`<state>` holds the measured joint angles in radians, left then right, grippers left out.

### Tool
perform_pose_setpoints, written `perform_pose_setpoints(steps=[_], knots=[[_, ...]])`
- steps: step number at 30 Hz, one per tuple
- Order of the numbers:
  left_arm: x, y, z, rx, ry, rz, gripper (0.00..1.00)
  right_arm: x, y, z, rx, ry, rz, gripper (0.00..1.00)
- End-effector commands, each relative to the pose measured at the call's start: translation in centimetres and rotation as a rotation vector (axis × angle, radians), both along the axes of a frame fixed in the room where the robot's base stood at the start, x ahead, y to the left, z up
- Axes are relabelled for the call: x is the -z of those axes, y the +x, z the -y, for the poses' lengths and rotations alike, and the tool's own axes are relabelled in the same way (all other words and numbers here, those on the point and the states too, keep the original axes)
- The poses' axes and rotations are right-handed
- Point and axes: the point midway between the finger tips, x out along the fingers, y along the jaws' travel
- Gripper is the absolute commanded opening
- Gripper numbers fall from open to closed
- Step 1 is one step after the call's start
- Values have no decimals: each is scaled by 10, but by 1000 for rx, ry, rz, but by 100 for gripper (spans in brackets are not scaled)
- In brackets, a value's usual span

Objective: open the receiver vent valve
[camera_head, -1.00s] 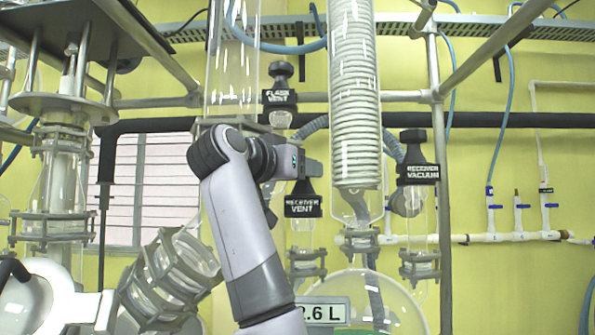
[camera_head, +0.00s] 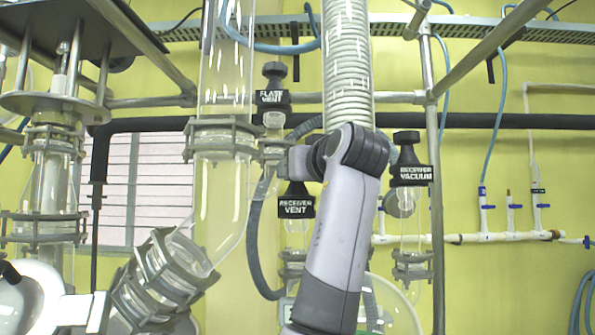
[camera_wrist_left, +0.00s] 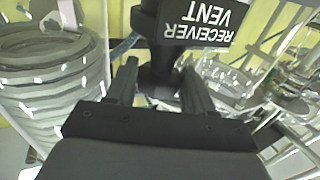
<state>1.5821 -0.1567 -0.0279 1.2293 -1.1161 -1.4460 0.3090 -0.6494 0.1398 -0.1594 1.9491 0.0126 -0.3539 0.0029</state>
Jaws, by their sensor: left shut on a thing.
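In the head view my left gripper (camera_head: 297,163) is at the top of the knob, with my forearm to the right, partly covering the glass behind. My right gripper is not in view.
The flash vent valve (camera_head: 273,97) stands just above and left. The receiver vacuum valve (camera_head: 411,174) is to the right. A coiled glass condenser (camera_head: 348,70), a grey hose (camera_head: 256,240) and a vertical metal post (camera_head: 435,220) crowd the space around my arm.

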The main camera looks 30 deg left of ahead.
Motion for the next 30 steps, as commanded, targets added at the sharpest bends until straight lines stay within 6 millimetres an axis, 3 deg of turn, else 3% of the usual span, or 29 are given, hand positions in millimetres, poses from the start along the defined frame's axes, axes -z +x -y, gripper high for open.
perform_pose_setpoints(steps=[12, 30], knots=[[0, 3, 2, -197, -1, -2, 22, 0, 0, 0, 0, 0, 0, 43], [0, 4, 2, -246, -4, -1, 22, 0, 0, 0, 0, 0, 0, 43]])
